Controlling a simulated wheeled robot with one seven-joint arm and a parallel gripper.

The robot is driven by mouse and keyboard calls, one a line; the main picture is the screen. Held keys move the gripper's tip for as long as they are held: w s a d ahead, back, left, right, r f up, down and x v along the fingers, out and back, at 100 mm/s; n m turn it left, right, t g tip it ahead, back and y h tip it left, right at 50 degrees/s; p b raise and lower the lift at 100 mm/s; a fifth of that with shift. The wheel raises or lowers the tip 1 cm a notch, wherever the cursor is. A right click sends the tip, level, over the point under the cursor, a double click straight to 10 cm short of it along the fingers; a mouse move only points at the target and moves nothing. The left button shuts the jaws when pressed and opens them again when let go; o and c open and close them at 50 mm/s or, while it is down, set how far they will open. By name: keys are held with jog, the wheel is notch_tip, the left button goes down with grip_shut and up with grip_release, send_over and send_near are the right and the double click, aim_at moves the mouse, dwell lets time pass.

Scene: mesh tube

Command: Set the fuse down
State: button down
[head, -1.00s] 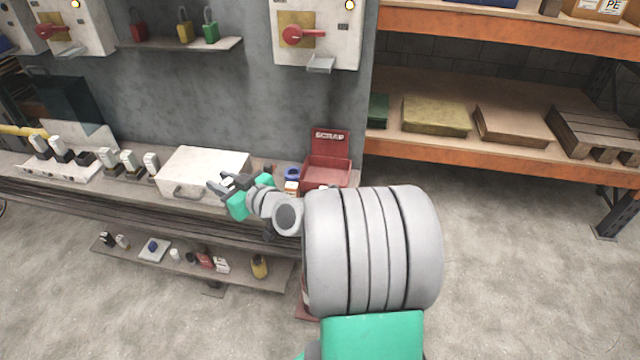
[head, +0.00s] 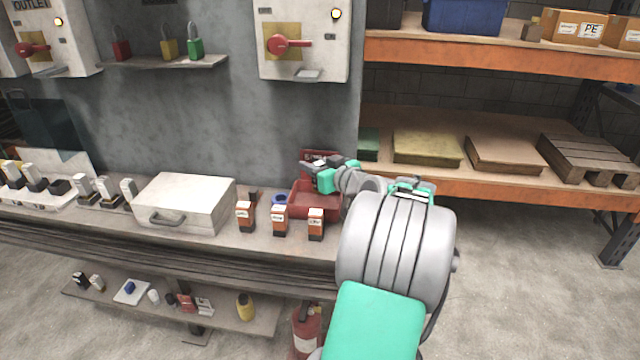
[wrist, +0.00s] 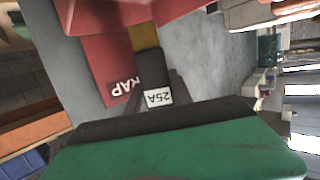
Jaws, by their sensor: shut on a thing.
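The fuse (wrist: 152,72) shows in the wrist view as a dark body with a white "25A" label and a brownish end. My gripper (head: 314,168) is shut on it. In the head view the gripper is over the red scrap bin (head: 313,206) at the right end of the bench, and it hides part of the bin's back sign. The fuse cannot be made out clearly in the head view. The bin's red wall (wrist: 98,45) is beyond the fuse in the wrist view, with part of its lettering showing. I cannot tell the height of the fuse above the bin.
Brown fuses with white labels (head: 279,221) stand in a row at the bench front, before the bin. A white case (head: 185,202) is to the left. Orange shelving (head: 480,185) stands to the right.

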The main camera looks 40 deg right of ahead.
jog(key=f, duration=0.1)
jog(key=d+f, duration=0.1)
jog(key=f, duration=0.1)
jog(key=d+f, duration=0.1)
jog(key=shift+s+f, duration=0.35)
jog(key=shift+f, duration=0.35)
jog(key=shift+f+b, duration=0.1)
jog(key=shift+b, duration=0.2)
jog(key=shift+f, duration=0.15)
jog(key=c, duration=1.1)
grip_release()
